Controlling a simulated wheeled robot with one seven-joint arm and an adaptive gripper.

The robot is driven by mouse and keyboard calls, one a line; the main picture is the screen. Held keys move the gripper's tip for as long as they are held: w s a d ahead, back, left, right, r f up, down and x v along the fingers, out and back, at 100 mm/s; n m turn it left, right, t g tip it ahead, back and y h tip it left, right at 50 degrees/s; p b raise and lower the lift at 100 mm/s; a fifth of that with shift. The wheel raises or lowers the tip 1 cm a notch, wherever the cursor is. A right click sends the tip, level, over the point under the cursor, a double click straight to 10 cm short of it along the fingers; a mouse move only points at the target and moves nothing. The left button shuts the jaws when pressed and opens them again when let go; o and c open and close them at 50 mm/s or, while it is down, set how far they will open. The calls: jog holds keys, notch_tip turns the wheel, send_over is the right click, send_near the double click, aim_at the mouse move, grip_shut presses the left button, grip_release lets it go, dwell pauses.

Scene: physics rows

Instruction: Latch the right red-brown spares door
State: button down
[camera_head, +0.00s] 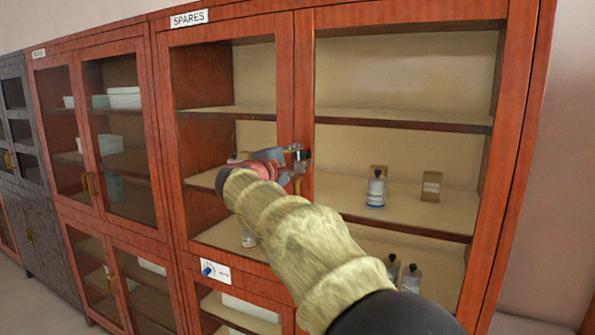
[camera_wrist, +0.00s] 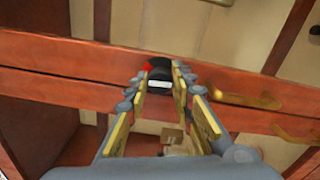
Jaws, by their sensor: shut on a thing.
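The right red-brown spares door (camera_head: 400,14) is a glazed frame under the SPARES label, and it looks flush or nearly flush with the cabinet. My gripper (camera_head: 298,158) is at the middle stiles where the two spares doors meet. In the wrist view my gripper (camera_wrist: 160,85) has its fingers on either side of a small black latch knob (camera_wrist: 159,70) with a red patch and a pale edge, and is shut on it. Two brass handles (camera_wrist: 250,99) lie right of the fingers in that view. My arm hides part of the left door and lower shelves.
The left spares door (camera_head: 222,38) stands beside it. Behind the glass are a bottle (camera_head: 376,190) and a small brown box (camera_head: 431,186). A dial plate (camera_head: 215,270) is below the left door. More cabinets (camera_head: 110,130) run to the left; bare wall is at right.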

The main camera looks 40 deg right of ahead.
jog(key=shift+f+m+b, duration=0.1)
jog(key=shift+m+b, duration=0.4)
jog(key=shift+b, duration=0.05)
jog(key=c, duration=1.5)
grip_release()
jog(key=v, duration=1.2)
jog(key=shift+w, duration=0.1)
